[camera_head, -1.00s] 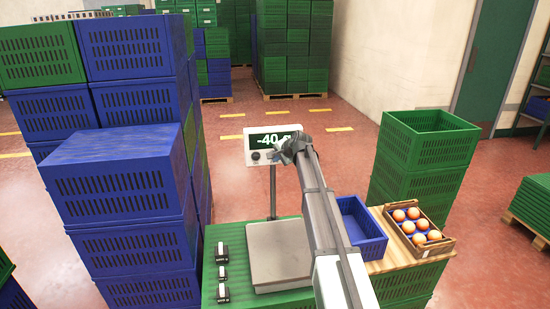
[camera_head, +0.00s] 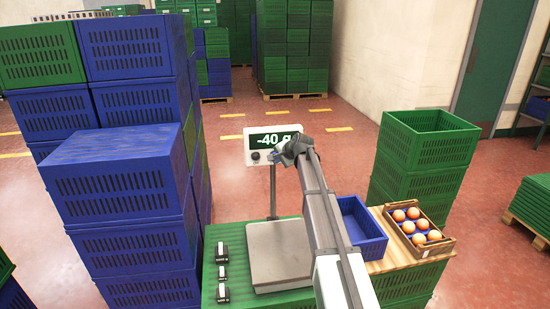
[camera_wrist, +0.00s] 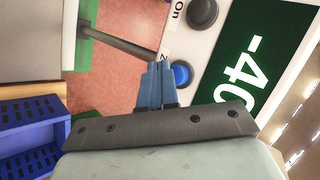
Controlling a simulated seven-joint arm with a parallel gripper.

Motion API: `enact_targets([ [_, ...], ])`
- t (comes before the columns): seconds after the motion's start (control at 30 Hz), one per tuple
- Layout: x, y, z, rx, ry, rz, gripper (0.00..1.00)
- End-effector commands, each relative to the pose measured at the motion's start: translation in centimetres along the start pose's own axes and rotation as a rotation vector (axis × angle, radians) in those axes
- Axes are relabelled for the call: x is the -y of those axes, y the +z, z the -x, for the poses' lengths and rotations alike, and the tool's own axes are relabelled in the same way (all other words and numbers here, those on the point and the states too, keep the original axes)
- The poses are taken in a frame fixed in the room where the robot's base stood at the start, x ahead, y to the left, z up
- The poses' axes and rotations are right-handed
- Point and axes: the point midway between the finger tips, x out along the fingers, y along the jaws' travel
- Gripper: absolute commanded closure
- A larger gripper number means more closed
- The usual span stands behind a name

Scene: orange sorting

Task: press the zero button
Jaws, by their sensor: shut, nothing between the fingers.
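The scale's display panel (camera_head: 248,147) stands on a post behind the weighing plate and reads -40 g. In the wrist view its dark green screen (camera_wrist: 243,55) shows -40. A blue button (camera_wrist: 182,74) with a dark rim sits on the panel, beside a partly hidden label starting with Z. A dark button (camera_wrist: 203,12) labelled On lies above it in that view. My gripper (camera_wrist: 160,70) is shut and empty, its fingertips close beside the blue button, overlapping its edge in the picture. I cannot tell whether they touch it. In the head view my gripper (camera_head: 280,157) is in front of the panel.
The weighing plate (camera_head: 279,252) is empty on a green crate, with several small black weights (camera_head: 222,273) at its left. Tall blue crates (camera_head: 117,170) rise at left.

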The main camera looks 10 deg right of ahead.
Motion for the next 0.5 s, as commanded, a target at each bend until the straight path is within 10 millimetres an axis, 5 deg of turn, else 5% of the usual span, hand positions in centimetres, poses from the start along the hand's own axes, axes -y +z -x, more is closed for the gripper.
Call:
enact_targets([
  [0.5,-0.35,0.35,0.47,0.000,0.000,0.000,1.00],
])
